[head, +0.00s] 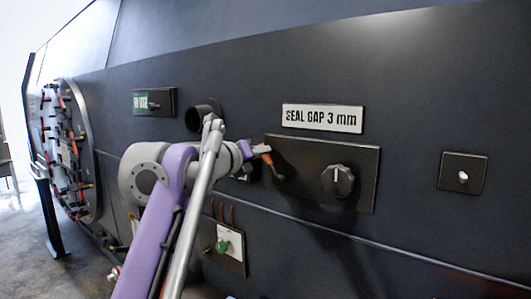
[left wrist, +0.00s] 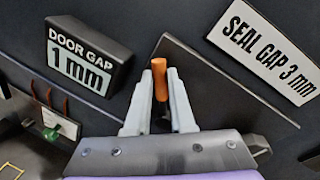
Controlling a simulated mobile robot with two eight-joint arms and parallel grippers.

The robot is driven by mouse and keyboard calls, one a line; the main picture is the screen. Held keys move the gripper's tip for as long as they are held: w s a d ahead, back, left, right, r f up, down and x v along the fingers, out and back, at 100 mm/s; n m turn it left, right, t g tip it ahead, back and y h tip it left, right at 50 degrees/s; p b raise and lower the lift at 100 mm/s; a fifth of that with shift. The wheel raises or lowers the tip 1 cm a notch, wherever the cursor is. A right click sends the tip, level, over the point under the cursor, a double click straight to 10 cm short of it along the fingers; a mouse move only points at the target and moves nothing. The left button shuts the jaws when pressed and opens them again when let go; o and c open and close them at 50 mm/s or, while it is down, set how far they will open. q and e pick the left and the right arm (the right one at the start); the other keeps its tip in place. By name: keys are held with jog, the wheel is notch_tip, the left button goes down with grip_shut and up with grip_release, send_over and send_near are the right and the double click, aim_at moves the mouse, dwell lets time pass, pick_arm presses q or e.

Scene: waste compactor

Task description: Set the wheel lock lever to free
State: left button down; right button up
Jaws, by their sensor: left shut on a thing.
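The wheel lock lever appears to be the orange-handled lever (head: 262,149) on the left part of a dark panel (head: 304,150). No free or locked label is readable beside it. My left gripper (head: 248,151) is at the lever in the head view, partly hidden by my own arm. In the left wrist view my left gripper (left wrist: 162,88) has its two grey fingers on either side of the orange handle (left wrist: 160,82), shut on it. The handle's top stands slightly above the fingertips; its lower part is hidden. My right gripper is not in view.
A black knob (head: 338,181) sits right of the lever on the same panel. A "SEAL GAP 3 mm" sign (head: 322,118) is above. A "DOOR GAP 1 mm" display (left wrist: 84,58) shows in the wrist view. A small box with a green knob (head: 222,247) is below. The round door (head: 68,150) is far left.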

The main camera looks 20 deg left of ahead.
pick_arm(q)
jog(key=shift+w+a+f+n+g+h, duration=0.2)
jog(key=shift+a+f+n, duration=0.35)
jog(key=shift+n, duration=0.45)
jog(key=shift+w+a+f+n+g+h, duration=0.1)
jog(key=shift+w+a+f+n+h, duration=0.1)
jog(key=shift+a+f+n, duration=0.6)
jog(key=shift+d+r+n, duration=0.25)
jog(key=shift+n, duration=0.05)
jog(key=c, duration=0.8)
grip_release()
jog(key=shift+o, duration=0.2)
jog(key=v, duration=1.1)
jog(key=shift+b, duration=0.45)
jog(key=shift+w+r, duration=0.1)
